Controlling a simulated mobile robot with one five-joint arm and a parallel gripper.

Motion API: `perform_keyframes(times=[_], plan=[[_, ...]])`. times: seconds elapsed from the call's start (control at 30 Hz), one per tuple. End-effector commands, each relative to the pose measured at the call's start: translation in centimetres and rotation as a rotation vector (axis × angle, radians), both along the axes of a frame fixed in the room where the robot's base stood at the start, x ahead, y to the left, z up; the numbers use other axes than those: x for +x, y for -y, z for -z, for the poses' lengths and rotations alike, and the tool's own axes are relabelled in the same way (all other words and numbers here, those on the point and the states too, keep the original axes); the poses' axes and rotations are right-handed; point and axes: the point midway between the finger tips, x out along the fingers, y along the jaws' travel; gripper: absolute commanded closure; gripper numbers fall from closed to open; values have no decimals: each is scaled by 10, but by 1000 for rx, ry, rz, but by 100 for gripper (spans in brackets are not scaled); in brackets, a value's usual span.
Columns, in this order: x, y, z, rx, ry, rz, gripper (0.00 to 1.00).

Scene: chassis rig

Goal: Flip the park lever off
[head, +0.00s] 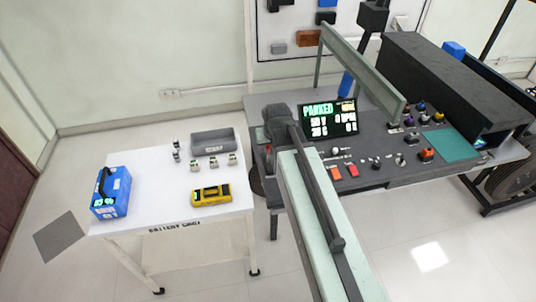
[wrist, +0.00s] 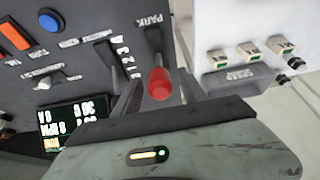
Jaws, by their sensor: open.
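The park lever's red knob (wrist: 160,84) shows in the wrist view, below the PARK label on the dark panel. My gripper (wrist: 158,92) is open, with one dark finger on each side of the knob. I cannot tell whether either finger touches it. In the head view my gripper (head: 277,128) is over the left end of the console and hides most of the lever. The display (head: 329,117) reads PARKED in green; part of it shows in the wrist view (wrist: 75,122).
The console (head: 400,160) carries several knobs and buttons, with a green frame (head: 362,72) over it. A white cart (head: 165,212) stands close to its left, with a blue battery (head: 110,195), a yellow meter (head: 211,194) and a grey bin (head: 212,142). Floor is clear in front.

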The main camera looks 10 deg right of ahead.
Motion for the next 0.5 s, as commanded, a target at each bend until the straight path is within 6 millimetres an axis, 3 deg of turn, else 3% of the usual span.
perform_keyframes(times=[0.23, 0.4, 0.5], plan=[[1, 0, 0, 0, 0, -1, 53], [1, -1, 0, 0, 0, -1, 100], [1, -1, 0, 0, 0, -1, 100]])
